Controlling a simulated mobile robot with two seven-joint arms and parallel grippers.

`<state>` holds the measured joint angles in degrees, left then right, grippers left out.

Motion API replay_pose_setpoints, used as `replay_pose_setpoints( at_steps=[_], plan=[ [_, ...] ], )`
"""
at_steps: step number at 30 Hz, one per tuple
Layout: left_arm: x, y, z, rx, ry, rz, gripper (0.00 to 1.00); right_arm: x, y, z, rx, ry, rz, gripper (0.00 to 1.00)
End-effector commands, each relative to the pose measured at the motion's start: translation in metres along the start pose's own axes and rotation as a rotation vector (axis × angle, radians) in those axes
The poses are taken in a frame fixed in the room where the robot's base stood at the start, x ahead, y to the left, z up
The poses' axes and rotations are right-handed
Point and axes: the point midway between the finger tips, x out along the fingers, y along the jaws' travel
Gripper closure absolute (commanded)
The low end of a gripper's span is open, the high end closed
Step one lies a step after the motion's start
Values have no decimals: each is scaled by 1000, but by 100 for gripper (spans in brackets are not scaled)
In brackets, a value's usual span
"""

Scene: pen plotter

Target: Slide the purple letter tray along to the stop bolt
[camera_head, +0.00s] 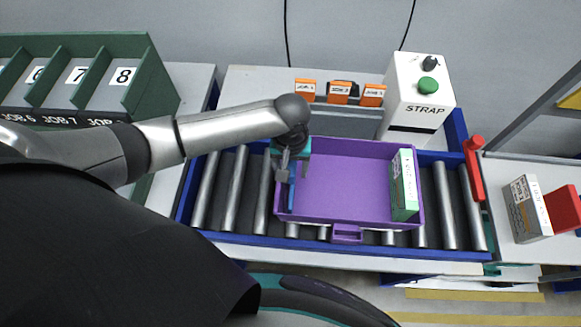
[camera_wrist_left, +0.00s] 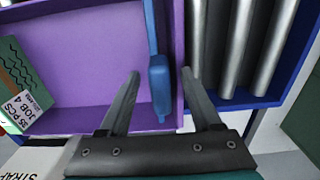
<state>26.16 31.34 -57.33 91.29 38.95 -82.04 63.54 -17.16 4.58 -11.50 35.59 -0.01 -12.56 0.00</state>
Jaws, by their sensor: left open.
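The purple letter tray (camera_head: 345,188) sits on the rollers of a blue-framed conveyor. It also shows in the left wrist view (camera_wrist_left: 90,60). A green-and-white box labelled JOB 4 (camera_wrist_left: 18,85) stands inside its right end in the head view (camera_head: 404,185). A blue piece (camera_wrist_left: 160,85) runs along the inside of the tray's left wall. My left gripper (camera_head: 284,172) is open at that wall; in the wrist view its fingers (camera_wrist_left: 161,73) lie either side of the wall and blue piece. Contact is unclear. A red upright part (camera_head: 474,168), possibly the stop bolt, stands at the conveyor's right end.
Bare rollers (camera_head: 444,205) lie between the tray and the red part. A white STRAP box (camera_head: 418,95) with a green button stands behind the conveyor. Orange-labelled holders (camera_head: 338,92) are behind the tray. A green numbered rack (camera_head: 110,80) is at left.

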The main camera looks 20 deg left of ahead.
Motion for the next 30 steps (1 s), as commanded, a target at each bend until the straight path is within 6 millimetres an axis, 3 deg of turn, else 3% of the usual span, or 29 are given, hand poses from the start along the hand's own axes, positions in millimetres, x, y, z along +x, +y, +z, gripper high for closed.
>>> replay_pose_setpoints(
  at_steps=[9,26,30],
  plan=[
    [2,0,0,0,0,-1,35,0,0,0,0,-1,0,50],
    [2,0,0,0,0,-1,98,0,0,1,1,-2,0,50],
    [2,0,0,0,0,-1,100,0,0,1,1,-2,0,50]
  ],
)
